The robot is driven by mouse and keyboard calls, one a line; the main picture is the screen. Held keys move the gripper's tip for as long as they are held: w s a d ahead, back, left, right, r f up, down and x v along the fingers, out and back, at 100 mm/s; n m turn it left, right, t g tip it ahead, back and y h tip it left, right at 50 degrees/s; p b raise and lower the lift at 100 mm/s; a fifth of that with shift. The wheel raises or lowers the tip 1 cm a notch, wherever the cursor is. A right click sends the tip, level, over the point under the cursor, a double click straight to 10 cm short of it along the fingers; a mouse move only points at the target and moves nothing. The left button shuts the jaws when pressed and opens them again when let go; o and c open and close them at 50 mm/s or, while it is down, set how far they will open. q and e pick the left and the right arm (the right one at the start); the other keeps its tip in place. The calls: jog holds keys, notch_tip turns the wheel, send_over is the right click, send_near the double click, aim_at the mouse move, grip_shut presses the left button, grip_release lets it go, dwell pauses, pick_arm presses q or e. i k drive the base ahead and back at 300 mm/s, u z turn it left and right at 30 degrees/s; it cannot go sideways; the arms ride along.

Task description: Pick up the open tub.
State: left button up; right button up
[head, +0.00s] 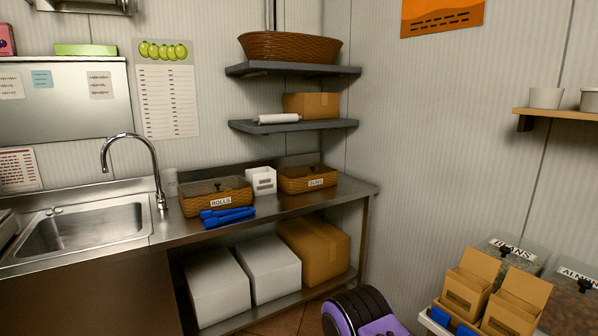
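I cannot tell for sure which thing is the open tub. A small white bin (261,181) with a label stands on the steel counter between two wicker baskets; its top looks open. On the wall shelf at the right edge stand a pale round pot (545,98) and a second pale vessel (590,100), cut off by the frame. Their insides are hidden from this angle. Neither of my grippers is in view.
The steel counter (300,203) holds a basket marked ROLLS (217,198), another basket (307,180) and blue tongs (228,215). A sink (85,232) is at left. White boxes (270,268) stand below. Bins marked BEANS (512,252) and ALMON (575,290) sit lower right.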

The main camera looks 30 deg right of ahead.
aim_at(548, 98)
jog(key=i, duration=1.6)
jog(key=z, duration=1.8)
